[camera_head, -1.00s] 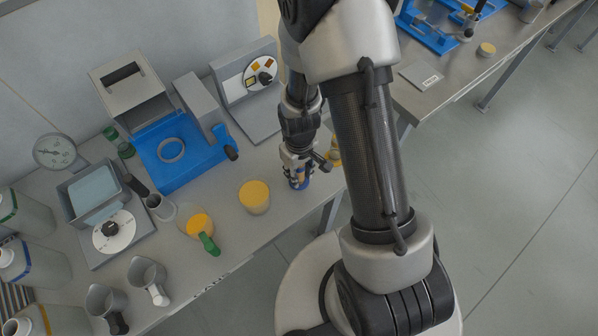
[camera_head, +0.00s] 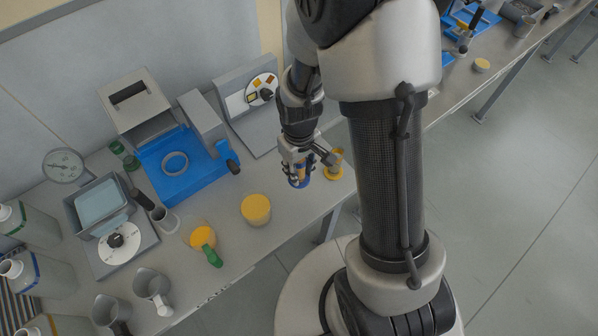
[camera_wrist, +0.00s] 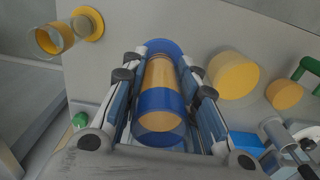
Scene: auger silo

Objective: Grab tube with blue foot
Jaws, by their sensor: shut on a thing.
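The tube with the blue foot (camera_wrist: 160,112) is between the two fingers of my gripper (camera_wrist: 162,90) in the wrist view. It is clear with yellow-orange contents and blue at both ends. My gripper is shut on it. In the head view my gripper (camera_head: 298,168) holds the tube (camera_head: 299,181) near the front edge of the bench; a gap under it cannot be made out. A second tube, with a yellow foot (camera_head: 335,163), stands just to the right of my gripper. It also shows at the upper left of the wrist view (camera_wrist: 62,36).
A yellow-topped tub (camera_head: 256,209) stands left of my gripper. A jug with a green handle (camera_head: 205,241) is further left. A blue machine (camera_head: 183,160) and a grey panel box with a dial (camera_head: 245,105) stand behind. Bare bench lies between the tub and the tube.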

